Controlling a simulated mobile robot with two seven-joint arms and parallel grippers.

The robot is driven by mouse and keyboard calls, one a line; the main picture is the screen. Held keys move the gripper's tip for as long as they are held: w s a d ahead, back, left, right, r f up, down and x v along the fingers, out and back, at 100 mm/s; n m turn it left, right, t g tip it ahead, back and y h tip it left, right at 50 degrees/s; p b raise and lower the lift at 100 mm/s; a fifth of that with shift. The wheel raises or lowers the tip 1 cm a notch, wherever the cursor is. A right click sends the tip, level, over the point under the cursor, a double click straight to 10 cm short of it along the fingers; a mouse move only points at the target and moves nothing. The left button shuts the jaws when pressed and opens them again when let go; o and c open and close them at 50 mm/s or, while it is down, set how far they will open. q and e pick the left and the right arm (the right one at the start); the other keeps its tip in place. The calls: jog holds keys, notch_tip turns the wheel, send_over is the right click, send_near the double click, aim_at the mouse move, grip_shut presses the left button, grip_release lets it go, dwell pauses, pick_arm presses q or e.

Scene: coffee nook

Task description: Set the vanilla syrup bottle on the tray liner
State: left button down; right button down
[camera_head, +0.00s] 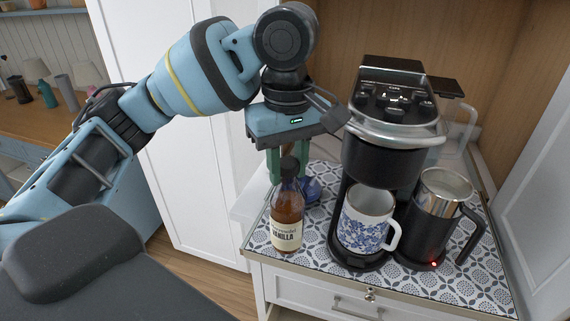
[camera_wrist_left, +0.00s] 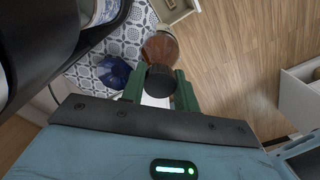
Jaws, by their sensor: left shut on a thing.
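The vanilla syrup bottle (camera_head: 287,222) is amber with a black cap and a cream label reading VANILLA. It is upright at the left edge of the blue-and-white patterned tray liner (camera_head: 325,176). I cannot tell whether its base touches the liner. My left gripper (camera_head: 287,160) comes down from above and is shut on the bottle's top. In the left wrist view the black cap sits between the green fingertips (camera_wrist_left: 160,88), with the amber body (camera_wrist_left: 160,47) beyond. My right gripper is not in view.
A black coffee maker (camera_head: 385,150) holding a blue-flowered mug (camera_head: 365,222) stands close on the right. A black frother jug (camera_head: 427,225) is further right. A blue object (camera_head: 312,188) lies just behind the bottle. The liner's left edge borders open floor (camera_wrist_left: 235,55).

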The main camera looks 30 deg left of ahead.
pick_arm(q)
jog(key=shift+w+a+f, duration=0.85)
jog(key=shift+w+f, duration=0.1)
jog(key=shift+w, duration=0.1)
jog(key=shift+w+a+f, duration=0.8)
jog(key=shift+w+f, duration=0.15)
jog(key=shift+w, duration=0.1)
jog(key=shift+f, duration=0.15)
jog(key=c, duration=1.1)
grip_release()
jog(key=shift+f, duration=0.1)
jog(key=shift+o, duration=0.2)
notch_tip(320, 180, up, 12)
